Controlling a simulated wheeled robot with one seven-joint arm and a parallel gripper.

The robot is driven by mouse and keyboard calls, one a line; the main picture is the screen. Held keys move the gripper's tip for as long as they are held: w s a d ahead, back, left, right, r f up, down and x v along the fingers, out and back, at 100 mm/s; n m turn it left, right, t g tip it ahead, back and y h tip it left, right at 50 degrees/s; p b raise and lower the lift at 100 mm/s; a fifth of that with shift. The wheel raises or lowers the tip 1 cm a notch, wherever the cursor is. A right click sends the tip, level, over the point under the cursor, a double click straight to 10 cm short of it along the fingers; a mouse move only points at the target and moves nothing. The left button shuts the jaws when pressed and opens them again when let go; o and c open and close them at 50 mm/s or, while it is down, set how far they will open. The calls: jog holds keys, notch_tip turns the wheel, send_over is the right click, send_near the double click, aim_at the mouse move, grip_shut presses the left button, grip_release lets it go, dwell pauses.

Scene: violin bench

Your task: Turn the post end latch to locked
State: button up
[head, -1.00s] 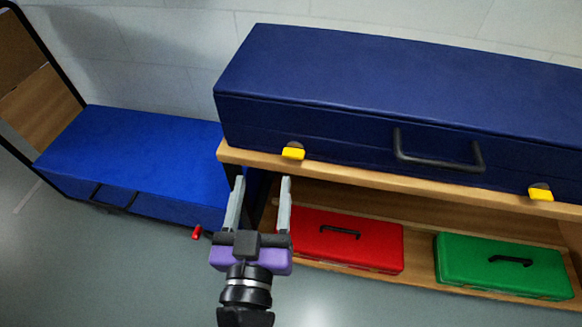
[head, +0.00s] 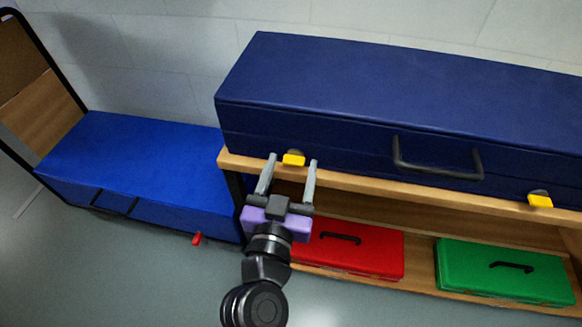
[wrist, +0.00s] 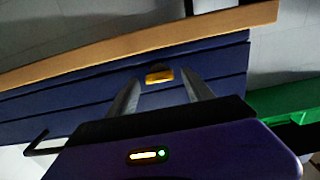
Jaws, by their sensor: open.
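The long navy case (head: 400,95) lies on the wooden bench top. A yellow latch (head: 293,159) sits low on its front near the left end, and a second yellow latch (head: 540,200) sits near the right end. I cannot tell from the pictures which end is the post end. My gripper (head: 292,162) is open and empty, its fingertips close to the left latch. In the wrist view the yellow latch (wrist: 159,75) shows between and beyond the fingers (wrist: 161,88). I cannot tell whether they touch it. Its tab lies lengthwise along the case.
A black carry handle (head: 437,160) stands out from the case front. The bench edge (head: 370,184) runs just below the latches. Red (head: 365,250) and green (head: 500,272) cases lie on the lower shelf. A bright blue case (head: 140,160) with a red tab (head: 197,239) is at left.

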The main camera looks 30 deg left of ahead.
grip_shut()
jog(key=shift+n, duration=0.3)
jog(key=n, duration=0.3)
jog(key=shift+a+r+p, duration=0.1)
jog(key=shift+p, duration=0.3)
jog(key=n+p, duration=0.1)
jog(key=n, duration=0.3)
jog(key=shift+n, duration=0.4)
jog(key=n+p, duration=0.3)
jog(key=n, duration=0.2)
jog(key=shift+s+a, duration=0.1)
jog(key=shift+f+n+p, duration=0.2)
jog(key=shift+n+p, duration=0.75)
jog(key=shift+n, duration=1.25)
